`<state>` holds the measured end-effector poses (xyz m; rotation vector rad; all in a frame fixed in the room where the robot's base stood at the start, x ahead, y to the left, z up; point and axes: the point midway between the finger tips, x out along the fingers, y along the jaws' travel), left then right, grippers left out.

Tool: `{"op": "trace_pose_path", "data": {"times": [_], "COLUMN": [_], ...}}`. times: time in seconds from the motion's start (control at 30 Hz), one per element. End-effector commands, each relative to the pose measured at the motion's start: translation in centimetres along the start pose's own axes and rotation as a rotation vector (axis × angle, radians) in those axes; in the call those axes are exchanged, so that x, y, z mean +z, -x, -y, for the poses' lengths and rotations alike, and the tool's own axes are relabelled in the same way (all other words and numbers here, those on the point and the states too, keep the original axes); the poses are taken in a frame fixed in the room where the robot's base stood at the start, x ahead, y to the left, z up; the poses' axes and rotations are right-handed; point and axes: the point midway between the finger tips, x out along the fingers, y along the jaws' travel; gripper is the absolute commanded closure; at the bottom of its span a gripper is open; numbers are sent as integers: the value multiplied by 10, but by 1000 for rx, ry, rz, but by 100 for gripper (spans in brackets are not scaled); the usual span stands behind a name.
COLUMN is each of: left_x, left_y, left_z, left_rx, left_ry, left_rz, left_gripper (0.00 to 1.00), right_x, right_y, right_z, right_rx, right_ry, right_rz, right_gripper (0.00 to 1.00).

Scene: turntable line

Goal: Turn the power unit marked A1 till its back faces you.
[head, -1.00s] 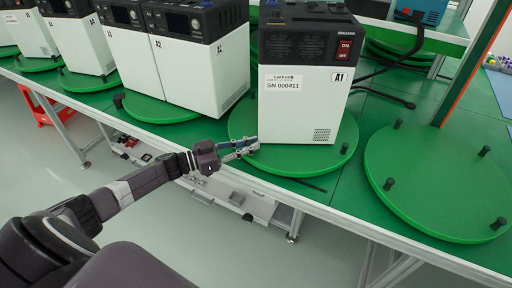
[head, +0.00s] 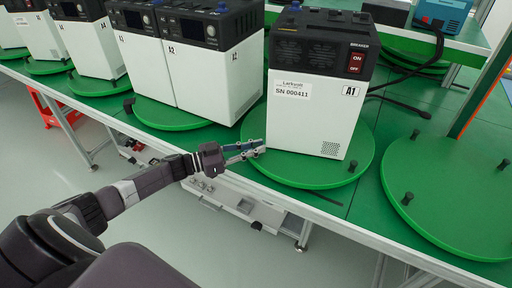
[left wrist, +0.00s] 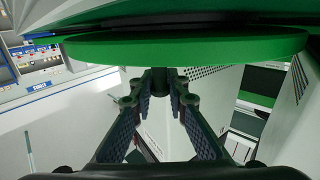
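The power unit marked A1 (head: 312,120) is a white box with a dark top. It stands upright on a round green turntable (head: 350,165). The face towards me bears a serial label, the A1 tag, a vent grille and a red on/off breaker. My left gripper (head: 262,147) is at the turntable's front-left edge, by the unit's lower left corner. In the left wrist view it is open (left wrist: 159,100), fingers apart, with a dark peg (left wrist: 160,78) of the turntable (left wrist: 200,46) between them. I cannot tell whether they touch it. My right gripper is out of view.
Units marked A2 (head: 205,75) stand close on the left on another turntable (head: 165,115). An empty turntable (head: 450,190) with black pegs is on the right. A black cable (head: 400,102) lies behind A1. The bench's front rail (head: 330,220) runs below.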

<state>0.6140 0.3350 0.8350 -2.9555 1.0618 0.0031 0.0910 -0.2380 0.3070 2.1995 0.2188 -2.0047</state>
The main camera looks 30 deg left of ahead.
Motion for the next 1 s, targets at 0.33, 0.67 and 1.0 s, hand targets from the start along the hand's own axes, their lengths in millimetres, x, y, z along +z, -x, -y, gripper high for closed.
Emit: {"op": "trace_pose_path", "data": {"times": [0.33, 0.67, 1.0], "left_x": [0, 2, 2], "left_y": [1, 50, 110], "left_z": [0, 0, 1], "left_rx": [-1, -2, -3], "left_ry": [0, 0, 2], "left_rz": [1, 7, 5], "left_gripper": [79, 79, 79], "right_x": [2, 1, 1], "right_y": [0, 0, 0], "right_z": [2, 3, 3], "right_rx": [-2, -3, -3], "right_ry": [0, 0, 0], "right_rz": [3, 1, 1], "right_gripper": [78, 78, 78]}}
